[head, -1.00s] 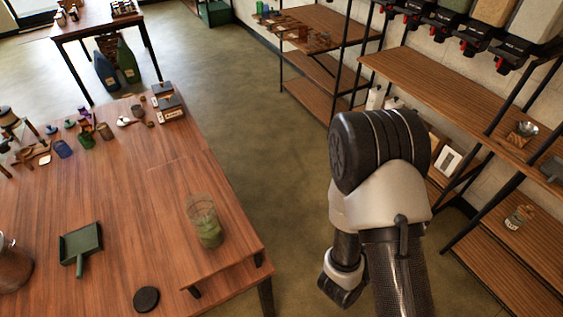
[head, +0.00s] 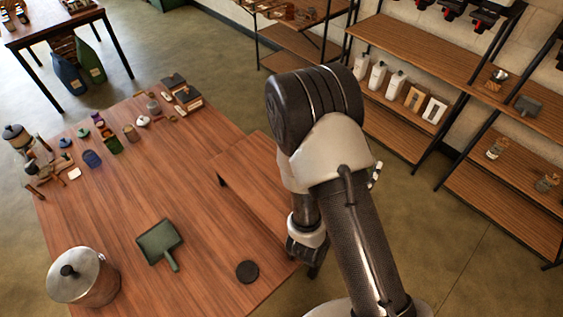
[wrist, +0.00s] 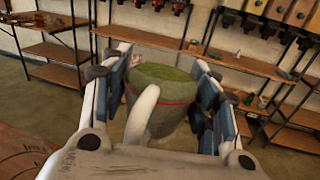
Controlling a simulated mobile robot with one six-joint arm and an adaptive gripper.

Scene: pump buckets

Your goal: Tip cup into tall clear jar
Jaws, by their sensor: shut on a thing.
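My gripper (wrist: 163,88) is shut on a grey-green cup (wrist: 178,115) in the wrist view, with blue-padded fingers on both sides. The cup looks upright, carries a thin red line around its side and holds green material close to its rim. A pale curved piece like a handle stands in front of it. No tall clear jar shows on the table now; the part of the raised board behind my arm is hidden.
The wooden table (head: 130,210) holds a green dustpan (head: 160,243), a black disc (head: 247,271), a lidded metal pot (head: 84,280) and small items at its far edge. The raised board (head: 245,175) is partly covered by my arm. Shelves (head: 420,60) stand at the right, with clear jars (head: 497,147).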

